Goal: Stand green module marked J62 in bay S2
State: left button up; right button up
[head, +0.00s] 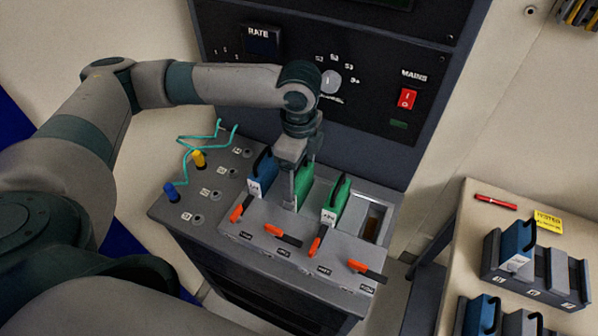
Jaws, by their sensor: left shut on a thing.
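My left gripper (291,188) reaches down over the slotted bench unit (222,232) and is shut on a green module (305,182). This module is upright at the second bay from the left; its marking is hidden, and I cannot tell whether it is fully seated. A blue module (262,176) stands in the bay to its left. Another green module (336,201) with a white label and black handle stands in the bay to its right. The rightmost bay (373,224) is empty. The bay labels are too small to read surely. My right gripper is not in view.
Orange-tipped levers (275,230) line the front of the bays at differing angles. Teal cables with yellow (199,159) and blue (171,191) plugs are at the left. A control panel (375,75) rises behind. The right table has a rack (560,275) with a blue module (516,246).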

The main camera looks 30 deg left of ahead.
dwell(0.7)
pick_arm(q)
jog(key=shift+f, duration=0.5)
dwell(0.6)
jog(key=o, duration=1.3)
jog(key=shift+c, duration=0.2)
jog(key=shift+r, duration=0.8)
notch_tip(320, 180, up, 16)
jog(key=b, duration=0.2)
jog(key=shift+b, duration=0.35)
